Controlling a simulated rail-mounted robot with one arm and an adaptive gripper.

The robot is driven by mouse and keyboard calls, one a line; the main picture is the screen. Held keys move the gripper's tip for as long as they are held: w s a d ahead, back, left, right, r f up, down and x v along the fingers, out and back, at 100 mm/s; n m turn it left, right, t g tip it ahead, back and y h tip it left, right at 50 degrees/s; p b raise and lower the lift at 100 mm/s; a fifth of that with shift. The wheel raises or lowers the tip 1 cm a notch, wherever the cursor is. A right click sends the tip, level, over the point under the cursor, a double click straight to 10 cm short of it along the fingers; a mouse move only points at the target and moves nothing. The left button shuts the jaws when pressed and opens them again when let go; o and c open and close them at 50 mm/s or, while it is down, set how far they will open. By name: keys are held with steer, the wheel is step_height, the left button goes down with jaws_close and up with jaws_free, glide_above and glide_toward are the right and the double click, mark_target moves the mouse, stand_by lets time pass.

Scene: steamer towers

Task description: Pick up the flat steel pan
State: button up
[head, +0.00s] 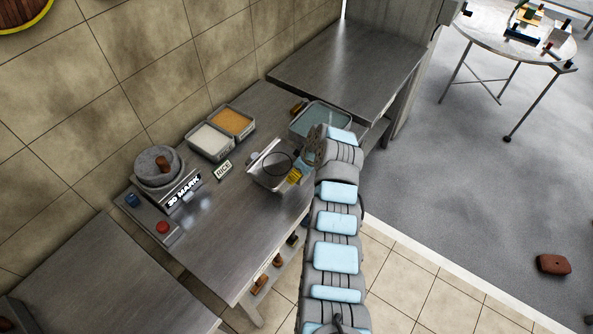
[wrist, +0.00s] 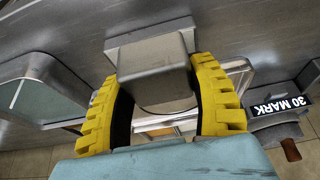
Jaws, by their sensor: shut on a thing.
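The flat steel pan (head: 270,182), a shiny shallow rectangular vessel, is at the middle of the steel counter's front edge. A round, dark-rimmed shape (head: 277,163) shows over it; I cannot tell if it is a separate piece. My gripper (head: 294,175) is at the pan's right side, its yellow fingers shut on it. In the wrist view my gripper (wrist: 155,75) has a grey block (wrist: 153,62) between its fingertips and the pan's bright wall (wrist: 238,68) behind the right finger. The exact contact is partly hidden. I cannot tell whether the pan touches the counter.
Two bins, one white-filled (head: 209,140) and one orange-filled (head: 232,122), stand by the wall. A RICE sign (head: 223,170) is left of the pan. A grey stone bowl (head: 157,176) stands by the 30 MARK sign (head: 184,193). A glassy tray (head: 320,118) lies behind my gripper. The front-left counter is clear.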

steer(key=shift+s+d+r, duration=0.25)
steer(key=shift+s+r, duration=0.15)
steer(key=shift+r, duration=0.2)
steer(key=s+d+r+p, duration=0.4)
steer(key=s+r+p, duration=0.1)
steer(key=s, duration=0.4)
steer(key=shift+s+r, duration=0.25)
steer(key=shift+r, duration=0.1)
steer(key=o, duration=0.5)
steer(key=c, duration=0.5)
